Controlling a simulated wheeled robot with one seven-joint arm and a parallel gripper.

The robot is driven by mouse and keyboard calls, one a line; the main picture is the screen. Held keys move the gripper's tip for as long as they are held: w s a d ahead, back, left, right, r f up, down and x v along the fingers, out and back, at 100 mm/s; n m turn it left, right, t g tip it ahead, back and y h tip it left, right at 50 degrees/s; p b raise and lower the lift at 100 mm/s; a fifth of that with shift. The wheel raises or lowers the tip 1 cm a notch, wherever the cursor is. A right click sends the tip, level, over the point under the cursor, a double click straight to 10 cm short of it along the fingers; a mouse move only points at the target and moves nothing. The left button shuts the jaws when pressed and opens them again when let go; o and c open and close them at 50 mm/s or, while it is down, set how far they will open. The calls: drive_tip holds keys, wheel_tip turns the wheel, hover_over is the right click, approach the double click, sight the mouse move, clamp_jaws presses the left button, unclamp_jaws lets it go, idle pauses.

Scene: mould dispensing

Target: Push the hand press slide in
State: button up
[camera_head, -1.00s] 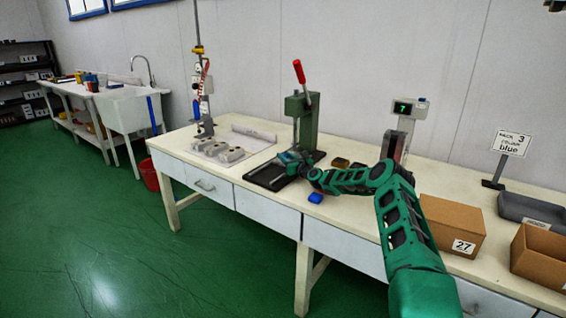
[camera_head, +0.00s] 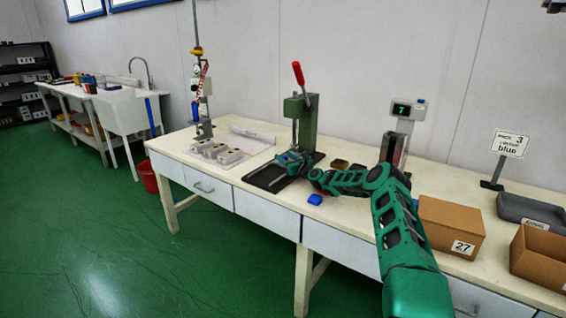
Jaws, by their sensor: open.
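The hand press is a green column (camera_head: 306,125) with a red-handled lever (camera_head: 298,73) pointing up, on a dark base on the bench. A dark tray-like slide (camera_head: 266,178) extends in front of the press toward the bench's front edge. My gripper (camera_head: 282,166) is open at the slide, in front of the press column. Its fingers are small in the picture, and I cannot tell whether they touch the slide. My green arm hides part of the press base.
Cardboard boxes (camera_head: 450,227), a grey bin (camera_head: 530,212) and a sign (camera_head: 509,143) are right. Grey moulds (camera_head: 218,152) under a dispenser stand (camera_head: 198,70) are left.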

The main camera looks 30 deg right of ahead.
drive_tip(key=shift+s, duration=0.15)
drive_tip(key=s, duration=0.3)
drive_tip(key=s+d, duration=0.1)
drive_tip(key=s, duration=0.5)
drive_tip(key=shift+s+d, duration=0.15)
drive_tip(key=shift+s, duration=0.5)
